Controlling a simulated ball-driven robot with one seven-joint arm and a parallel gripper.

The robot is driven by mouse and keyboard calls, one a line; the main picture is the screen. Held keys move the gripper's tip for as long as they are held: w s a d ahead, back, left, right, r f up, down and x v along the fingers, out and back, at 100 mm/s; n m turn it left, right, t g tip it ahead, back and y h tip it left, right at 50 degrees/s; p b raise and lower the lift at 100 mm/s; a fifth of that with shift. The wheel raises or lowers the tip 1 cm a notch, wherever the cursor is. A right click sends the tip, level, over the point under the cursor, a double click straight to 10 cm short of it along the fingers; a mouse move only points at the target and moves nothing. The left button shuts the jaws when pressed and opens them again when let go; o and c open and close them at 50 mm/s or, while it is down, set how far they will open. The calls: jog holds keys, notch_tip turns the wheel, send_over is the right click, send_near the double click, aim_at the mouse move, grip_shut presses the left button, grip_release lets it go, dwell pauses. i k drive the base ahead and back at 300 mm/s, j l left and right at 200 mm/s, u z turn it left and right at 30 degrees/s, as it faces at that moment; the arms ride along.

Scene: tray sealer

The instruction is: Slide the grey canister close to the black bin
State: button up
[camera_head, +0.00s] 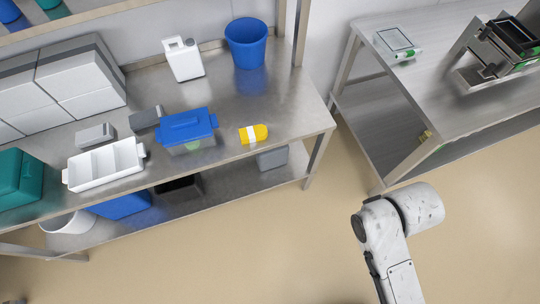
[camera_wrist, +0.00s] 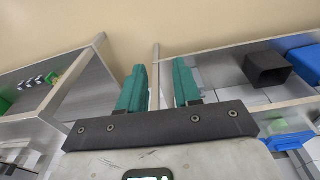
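The grey canister (camera_head: 272,157) stands on the lower shelf near its right end in the head view, its top partly hidden by the upper tabletop. The black bin (camera_head: 178,187) is on the same shelf further left, with a clear gap between them. The wrist view shows the black bin (camera_wrist: 268,67) at the right. A grey shape beside the right finger there looks like the canister (camera_wrist: 197,73), mostly hidden. My gripper (camera_wrist: 158,66) is open and empty, with its two teal fingers apart. The head view shows my arm at lower right, but not the fingers.
A blue bin (camera_head: 122,204) and a white round container (camera_head: 68,222) stand left of the black bin. The table above (camera_head: 262,112) overhangs the shelf, and its leg (camera_head: 316,156) stands at the right end. Another table (camera_head: 455,100) is at right. The floor between is open.

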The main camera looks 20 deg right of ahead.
aim_at(268, 160)
jog(key=i+l+u, duration=0.1)
jog(key=l, duration=0.4)
jog(key=i+l+u, duration=0.15)
jog(key=l, duration=0.35)
jog(key=i+l+u, duration=0.1)
jog(key=i+l, duration=0.15)
jog(key=l, duration=0.25)
jog(key=i+l+u, duration=0.15)
jog(key=l, duration=0.35)
jog(key=l+u, duration=0.1)
jog(key=l, duration=0.45)
jog(key=i+l+u, duration=0.15)
jog(key=l, duration=0.4)
